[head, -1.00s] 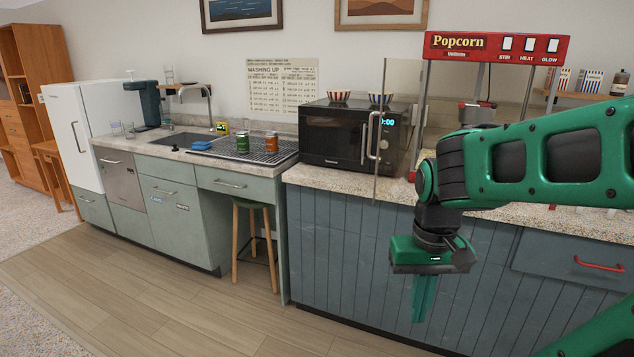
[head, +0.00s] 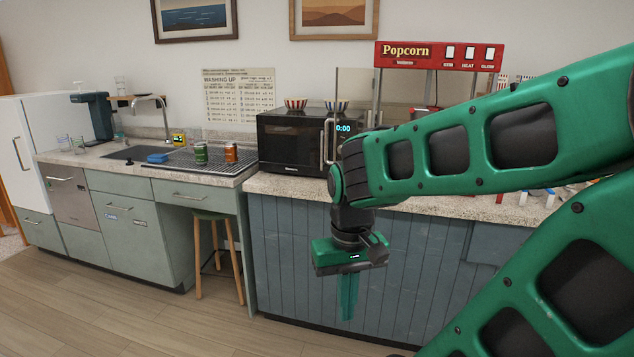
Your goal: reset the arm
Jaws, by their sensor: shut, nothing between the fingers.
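My green arm reaches in from the right in the head view and bends down at the wrist. My gripper (head: 348,297) points straight down in front of the blue-grey panelled counter front. Its two green fingers are together, with nothing between them. It hangs below the countertop level, and I cannot tell how far it is from the panels. My arm hides part of the countertop and of the popcorn machine (head: 438,54).
A black microwave (head: 288,142) with two striped bowls on top stands behind my arm. Two jars (head: 201,153) stand on the drying rack by the sink (head: 137,152). A wooden stool (head: 214,216) stands under the counter gap. The floor (head: 120,318) at the left is clear.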

